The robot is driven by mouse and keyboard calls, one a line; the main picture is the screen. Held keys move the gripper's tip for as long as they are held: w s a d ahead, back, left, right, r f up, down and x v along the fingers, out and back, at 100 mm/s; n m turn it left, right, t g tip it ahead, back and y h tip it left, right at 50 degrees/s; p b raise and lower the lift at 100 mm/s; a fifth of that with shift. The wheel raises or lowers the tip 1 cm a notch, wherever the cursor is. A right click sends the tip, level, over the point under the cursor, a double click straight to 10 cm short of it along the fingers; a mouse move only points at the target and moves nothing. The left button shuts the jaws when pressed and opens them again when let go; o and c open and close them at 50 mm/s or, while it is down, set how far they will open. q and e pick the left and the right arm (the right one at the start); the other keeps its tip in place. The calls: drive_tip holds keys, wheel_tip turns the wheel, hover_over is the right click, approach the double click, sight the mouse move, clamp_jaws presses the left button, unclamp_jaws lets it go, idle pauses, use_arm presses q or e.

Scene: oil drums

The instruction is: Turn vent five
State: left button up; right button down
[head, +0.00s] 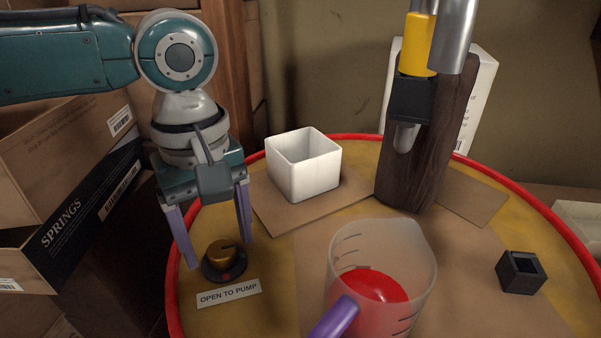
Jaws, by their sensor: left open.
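A round brass-coloured knob (223,254) on a dark base sits at the left of the drum top (265,307). A red mark shows on the front of its base. A label reading "OPEN TO PUMP" (229,293) lies in front of it. My left gripper (218,252) points down from the upper left, with its two purple fingers spread, one on each side of the knob as seen here. I cannot tell whether the fingers touch it. My right gripper is not in view. No number marks the knob as vent five.
A clear jug (400,262) with red liquid and a purple handle stands at front centre. A white open box (303,165), a dark wooden block (440,140) with yellow and metal parts, and a small black square holder (520,272) stand on the drum. Cardboard boxes (75,190) fill the left.

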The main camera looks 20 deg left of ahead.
use_arm(q)
drive_tip(key=shift+f, duration=0.45)
drive_tip(key=shift+c, duration=0.4)
clamp_jaws()
